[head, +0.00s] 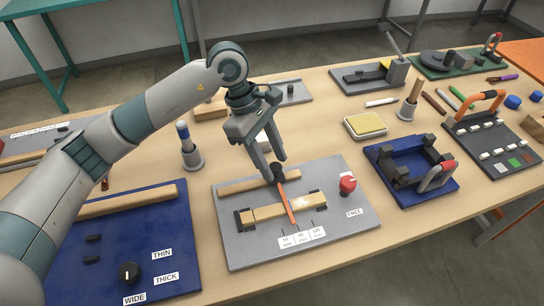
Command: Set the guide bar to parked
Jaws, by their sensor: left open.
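A grey board (355,226) lies at the table's front middle. On it an orange bar (289,207) runs from a black knob (277,172) at the back toward small white number labels (301,237) at the front. It crosses over a wooden block (262,214) with black end pieces. A wooden strip (235,187) lies along the back of the board. A red knob (347,184) stands at the right beside a white label. My left gripper (276,169) points down, open, with its fingertips around or just above the black knob; contact cannot be told. No label reading parked is legible.
A blue board (180,232) with a wooden strip and black dial lies left. A blue fixture (432,197) with a grey-red handle lies right. A cup with a blue-topped tool (191,158) and a yellow pad (367,124) stand behind. Several other boards fill the back and right.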

